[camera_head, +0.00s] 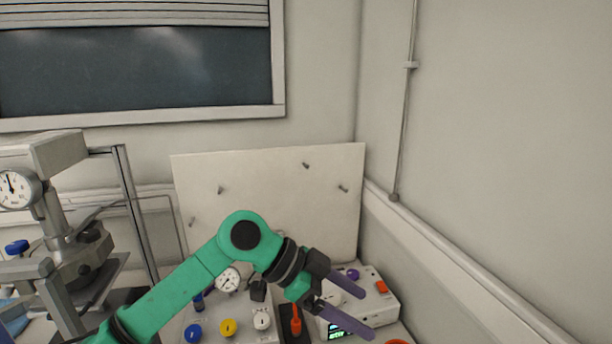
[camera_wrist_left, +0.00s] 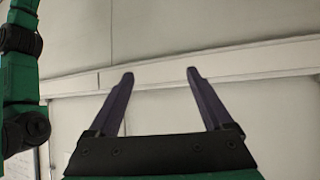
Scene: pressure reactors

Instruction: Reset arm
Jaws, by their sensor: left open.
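My left arm (camera_head: 185,283) is green and comes in from the lower left of the head view, bent at a raised joint. My left gripper (camera_head: 368,312) has two purple fingers that point to the right, above the bench equipment. The fingers are apart with nothing between them. In the left wrist view the gripper (camera_wrist_left: 158,82) is also open and empty, facing a bare wall with a pale rail. My right gripper is in neither view.
Below the arm are a panel with blue (camera_head: 193,333), yellow (camera_head: 228,327) and white knobs, a round gauge (camera_head: 229,280) and a white box with a red button (camera_head: 381,287). A pale board (camera_head: 280,185) stands behind. A grey apparatus with a dial (camera_head: 17,189) stands left.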

